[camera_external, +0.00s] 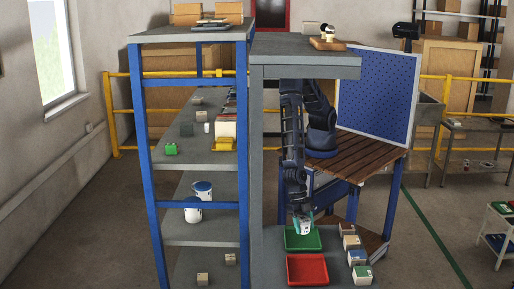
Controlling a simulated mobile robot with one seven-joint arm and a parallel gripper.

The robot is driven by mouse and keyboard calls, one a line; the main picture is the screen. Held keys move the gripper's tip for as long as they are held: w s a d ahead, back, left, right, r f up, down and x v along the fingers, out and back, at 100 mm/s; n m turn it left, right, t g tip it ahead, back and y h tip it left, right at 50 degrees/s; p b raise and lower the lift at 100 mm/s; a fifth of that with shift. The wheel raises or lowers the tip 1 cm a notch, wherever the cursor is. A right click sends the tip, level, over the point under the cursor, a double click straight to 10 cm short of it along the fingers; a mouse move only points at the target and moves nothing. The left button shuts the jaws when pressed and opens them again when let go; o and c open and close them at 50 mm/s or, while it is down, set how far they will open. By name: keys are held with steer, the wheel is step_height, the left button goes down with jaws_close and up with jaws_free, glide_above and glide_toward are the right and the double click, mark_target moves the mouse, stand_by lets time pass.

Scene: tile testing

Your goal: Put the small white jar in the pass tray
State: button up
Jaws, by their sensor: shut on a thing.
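My gripper (303,223) hangs down over the green tray (290,246), at the far side of the grey worktop. It is shut on a small whitish thing, which I take to be the small white jar (304,230). The jar is largely hidden by the fingers and too small to show detail. It appears over the green tray, which I take to be the pass tray; I cannot tell whether it touches the tray floor. A red tray (307,269) lies nearer the camera, and its inside looks empty.
Several small boxes (352,243) stand in a row right of the trays. A grey overhead shelf (300,66) is above the arm. Left is a blue-framed rack (152,160) with white cans (193,208) and small items. A wooden slatted table (372,150) stands behind right.

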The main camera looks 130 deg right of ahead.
mark_target(304, 234)
steer(key=shift+f, duration=2.25)
steer(key=shift+f, duration=0.1)
steer(key=o, duration=1)
steer(key=shift+o, duration=0.2)
steer(key=v, duration=1.2)
steer(key=shift+r, duration=0.2)
